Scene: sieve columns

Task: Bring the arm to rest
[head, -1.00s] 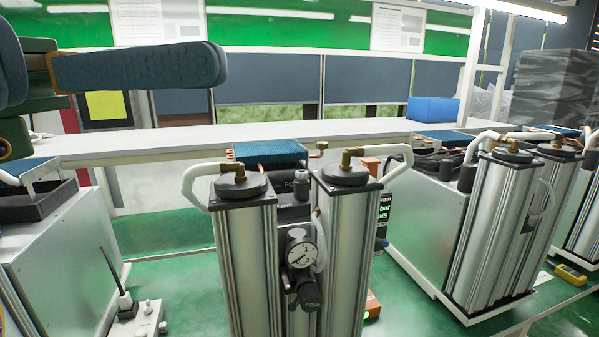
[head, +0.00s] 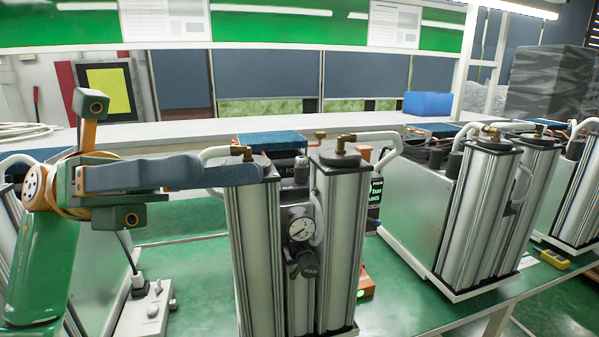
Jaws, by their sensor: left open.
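My left gripper (head: 232,173) comes in from the lower left on my green arm. Its long grey-blue fingers point right and lie nearly edge-on, one overlapping the other. The jaws are open, and I see nothing held between them. The fingertips overlap the top of the left sieve column (head: 256,255) of the middle unit in the picture and hide part of its cap. I cannot tell whether they touch it. The right sieve column (head: 337,240) beside it stands upright and clear of the gripper. My right gripper is not in view.
A pressure gauge (head: 301,229) sits between the two columns. A white pipe (head: 386,152) bends from the right column. More column units (head: 490,215) stand to the right. A blue bin (head: 431,104) is on the back shelf.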

